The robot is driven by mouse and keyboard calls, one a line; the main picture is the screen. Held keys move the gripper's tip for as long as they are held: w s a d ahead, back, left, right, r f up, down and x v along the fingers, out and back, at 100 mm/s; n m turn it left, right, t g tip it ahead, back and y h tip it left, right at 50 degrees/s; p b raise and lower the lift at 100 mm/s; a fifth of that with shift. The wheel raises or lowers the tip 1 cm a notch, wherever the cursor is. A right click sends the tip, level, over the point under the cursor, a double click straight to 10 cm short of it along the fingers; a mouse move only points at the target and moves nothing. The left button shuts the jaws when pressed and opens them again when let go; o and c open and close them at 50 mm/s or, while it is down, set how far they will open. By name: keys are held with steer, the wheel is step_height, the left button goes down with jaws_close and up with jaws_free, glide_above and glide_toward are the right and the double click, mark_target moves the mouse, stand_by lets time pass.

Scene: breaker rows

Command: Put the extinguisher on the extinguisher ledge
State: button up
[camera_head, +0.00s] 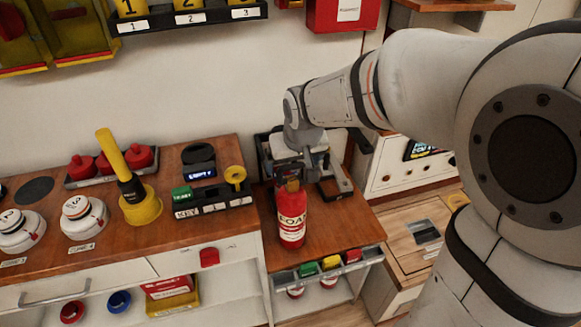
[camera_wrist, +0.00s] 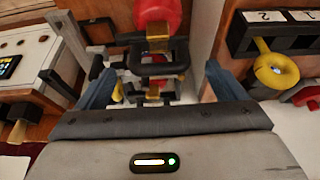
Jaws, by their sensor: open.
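The red extinguisher (camera_head: 291,220), with a white "FOA..." label, stands upright on a brown wooden counter (camera_head: 335,222). My gripper (camera_head: 292,168) is just above and behind its top in the head view, partly hidden by my wrist. In the wrist view my gripper (camera_wrist: 158,88) is open, one blue finger at each side. The extinguisher's black handle and brass neck (camera_wrist: 157,45) show between and beyond the fingers, with its red body at the top edge. I cannot tell whether the fingers touch it. No ledge is clearly marked as the extinguisher's.
A rack of coloured blocks (camera_head: 330,264) edges the counter's front. A dark tray (camera_head: 215,203) with a yellow ring and green block lies left. A yellow plunger-like tool (camera_head: 140,205) stands further left. A white panel box (camera_head: 408,165) is at right. A wooden shelf (camera_head: 455,4) is high up.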

steer(key=a+v, duration=0.1)
steer(key=v, duration=0.6)
steer(key=s+d+f+m+g+h, duration=0.1)
steer(key=s+d+f, duration=0.4)
steer(key=s+d, duration=0.9)
steer(key=shift+s+m+g, duration=0.45)
steer(key=shift+m+g, duration=0.15)
steer(key=shift+m, duration=0.5)
step_height(320, 180, up, 5)
steer(key=p, duration=0.5)
steer(key=shift+s, duration=0.1)
steer(key=shift+c, duration=0.2)
